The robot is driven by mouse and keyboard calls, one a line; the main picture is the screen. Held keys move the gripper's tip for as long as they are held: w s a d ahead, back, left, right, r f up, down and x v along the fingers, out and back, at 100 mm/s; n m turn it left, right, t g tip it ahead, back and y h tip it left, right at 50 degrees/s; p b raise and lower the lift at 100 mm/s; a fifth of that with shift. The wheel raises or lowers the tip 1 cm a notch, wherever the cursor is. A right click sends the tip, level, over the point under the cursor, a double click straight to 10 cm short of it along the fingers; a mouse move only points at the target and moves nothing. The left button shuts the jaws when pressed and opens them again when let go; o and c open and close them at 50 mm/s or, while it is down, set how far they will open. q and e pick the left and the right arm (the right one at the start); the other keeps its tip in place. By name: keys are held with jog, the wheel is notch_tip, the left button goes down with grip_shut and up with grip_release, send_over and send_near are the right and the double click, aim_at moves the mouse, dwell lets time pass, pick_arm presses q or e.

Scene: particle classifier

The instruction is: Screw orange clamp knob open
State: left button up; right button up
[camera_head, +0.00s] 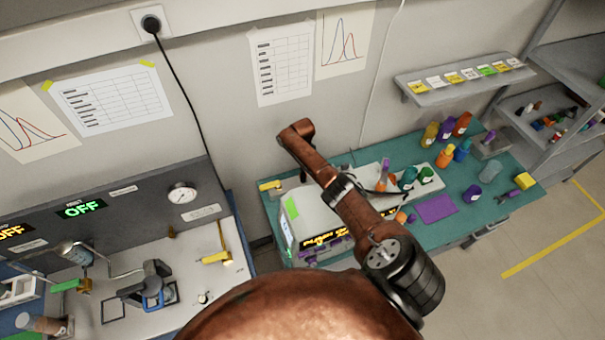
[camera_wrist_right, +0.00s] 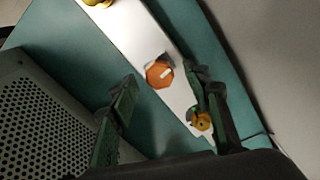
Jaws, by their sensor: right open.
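The orange clamp knob (camera_wrist_right: 159,74) shows in the right wrist view as a round, faceted knob with a pale mark, on a white strip (camera_wrist_right: 128,32) over the teal bench. My right gripper (camera_wrist_right: 163,88) is open, its green-padded fingers on either side of the picture. The knob appears in the gap between the fingertips, slightly beyond them; I see no contact. In the head view my right arm crosses the bench, and its gripper is hidden behind the arm. I cannot make out the knob there. My left gripper is in neither view.
A perforated grey housing (camera_wrist_right: 45,110) stands left of the fingers. A brass-coloured knob (camera_wrist_right: 202,121) is close to the right finger. In the head view, a white instrument (camera_head: 310,215) stands beside my arm, and several coloured bottles (camera_head: 447,130) stand at the bench's back right.

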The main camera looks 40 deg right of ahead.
jog(key=shift+f, duration=0.6)
jog(key=c, duration=1.2)
